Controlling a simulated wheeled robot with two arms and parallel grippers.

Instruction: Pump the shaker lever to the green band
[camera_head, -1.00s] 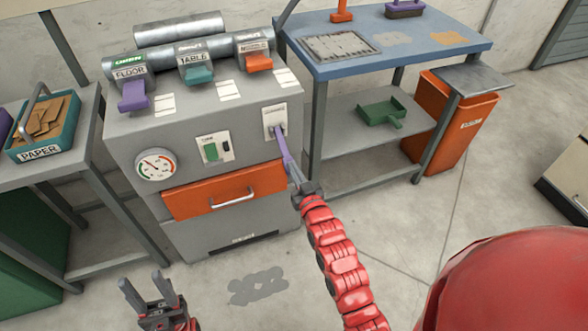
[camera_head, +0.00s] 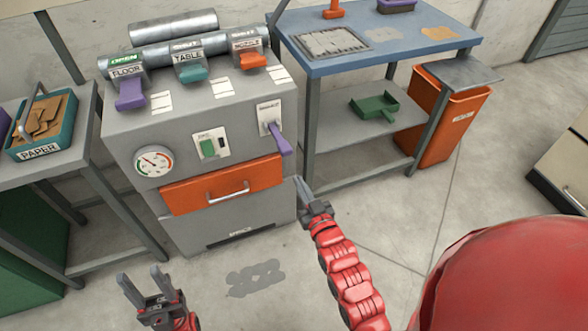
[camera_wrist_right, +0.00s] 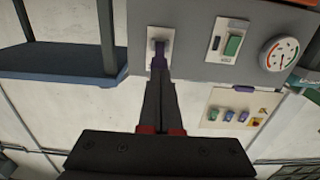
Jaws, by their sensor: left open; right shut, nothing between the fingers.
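The purple shaker lever (camera_head: 281,140) sticks out and down from a white plate on the right of the grey machine's front. In the right wrist view the lever (camera_wrist_right: 159,53) shows just beyond the fingertips. My left gripper (camera_head: 142,284) is open and empty, low in front of the machine.
An orange drawer (camera_head: 222,185) with a metal handle is below the gauge and lever. A green switch (camera_head: 208,147) sits between them. A blue-topped bench (camera_head: 375,45) stands right, a teal paper bin (camera_head: 43,125) left. The floor before the machine is clear.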

